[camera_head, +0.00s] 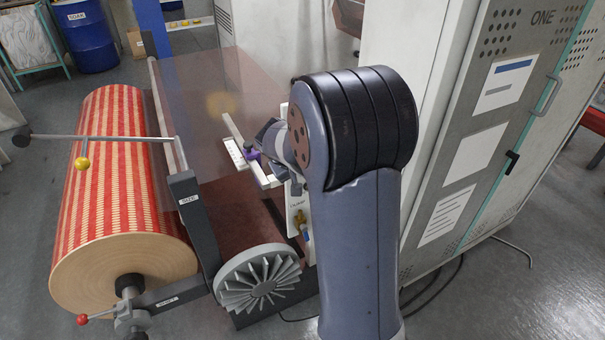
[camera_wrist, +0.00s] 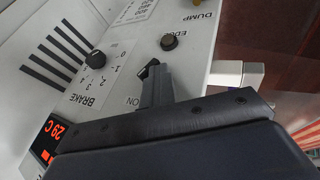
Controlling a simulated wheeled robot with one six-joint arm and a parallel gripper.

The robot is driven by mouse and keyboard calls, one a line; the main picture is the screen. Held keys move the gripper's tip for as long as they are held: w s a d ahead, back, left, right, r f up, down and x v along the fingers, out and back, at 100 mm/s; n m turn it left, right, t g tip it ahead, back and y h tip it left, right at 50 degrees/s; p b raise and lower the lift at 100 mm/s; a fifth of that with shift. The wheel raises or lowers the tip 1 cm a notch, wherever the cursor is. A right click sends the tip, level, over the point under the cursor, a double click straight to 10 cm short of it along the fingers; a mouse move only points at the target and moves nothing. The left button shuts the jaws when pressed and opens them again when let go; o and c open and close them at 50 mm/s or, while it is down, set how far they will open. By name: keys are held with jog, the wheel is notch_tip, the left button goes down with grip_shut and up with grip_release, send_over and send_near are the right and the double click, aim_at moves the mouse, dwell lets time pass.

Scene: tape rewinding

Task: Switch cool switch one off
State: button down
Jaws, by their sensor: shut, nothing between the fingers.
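In the wrist view a light control panel (camera_wrist: 190,85) carries a small black switch (camera_wrist: 149,68) with the word ON printed near it. Its own name label is hidden, so I cannot tell if it is cool switch one. My gripper (camera_wrist: 155,85) is shut and empty, with its fingertips right at this black switch; I cannot tell if they touch. The switch's exact position is partly hidden by the fingers. In the head view my gripper (camera_head: 272,138) shows in part beside my arm, above the panel side of the machine.
A red-striped roll (camera_head: 115,180) lies on the left. A tall cabinet (camera_head: 480,130) marked ONE stands on the right, close to my arm.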

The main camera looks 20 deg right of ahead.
jog(key=h+b, duration=0.1)
jog(key=b, duration=0.2)
jog(key=r+h+b, duration=0.1)
jog(key=b, duration=0.2)
jog(key=shift+d+h+b, duration=0.1)
jog(key=shift+h+b, duration=0.2)
jog(key=shift+h, duration=0.1)
dwell(0.5)
